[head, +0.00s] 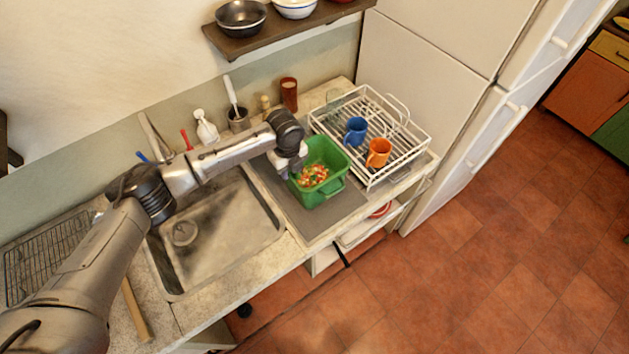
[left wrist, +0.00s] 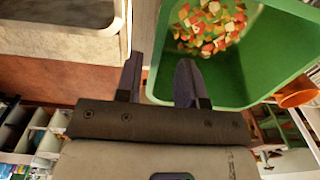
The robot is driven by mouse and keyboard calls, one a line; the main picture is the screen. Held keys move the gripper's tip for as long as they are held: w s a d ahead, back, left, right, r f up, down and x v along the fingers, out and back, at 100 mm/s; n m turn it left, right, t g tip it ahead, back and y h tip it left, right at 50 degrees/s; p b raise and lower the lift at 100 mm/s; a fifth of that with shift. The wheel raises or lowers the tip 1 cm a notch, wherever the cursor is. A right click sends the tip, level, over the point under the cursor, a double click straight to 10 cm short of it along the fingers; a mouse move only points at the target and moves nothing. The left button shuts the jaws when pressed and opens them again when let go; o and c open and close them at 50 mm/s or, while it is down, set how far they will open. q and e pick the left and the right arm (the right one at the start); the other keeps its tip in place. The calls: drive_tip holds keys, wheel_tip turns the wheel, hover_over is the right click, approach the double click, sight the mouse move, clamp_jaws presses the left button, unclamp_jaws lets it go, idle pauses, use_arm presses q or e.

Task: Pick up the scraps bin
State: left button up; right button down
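The scraps bin (head: 333,158) is a green tub with chopped orange, red and pale scraps in it, standing on a grey mat right of the sink. My left gripper (head: 293,173) is at the bin's left side in the head view. In the left wrist view the left gripper (left wrist: 160,62) has its two fingers apart. One finger shows outside the green bin (left wrist: 240,75) and the other overlaps its inside, with the bin's wall edge showing between them. I cannot tell whether either finger touches the wall. My right gripper is in neither view.
A white dish rack (head: 372,180) with a blue mug (head: 356,130) and an orange mug (head: 378,153) stands close right of the bin. The sink (head: 215,230) is to the left.

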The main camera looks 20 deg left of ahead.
sight(292, 181)
use_arm(q)
drive_tip(key=shift+s+d+f+p, duration=0.1)
drive_tip(key=shift+f+p, duration=0.05)
drive_tip(key=shift+f, duration=1.2)
drive_tip(key=shift+s+f+p, duration=0.1)
drive_tip(key=shift+f+p, duration=0.05)
drive_tip(key=shift+f, duration=1.2)
drive_tip(key=shift+c, duration=0.3)
clamp_jaws()
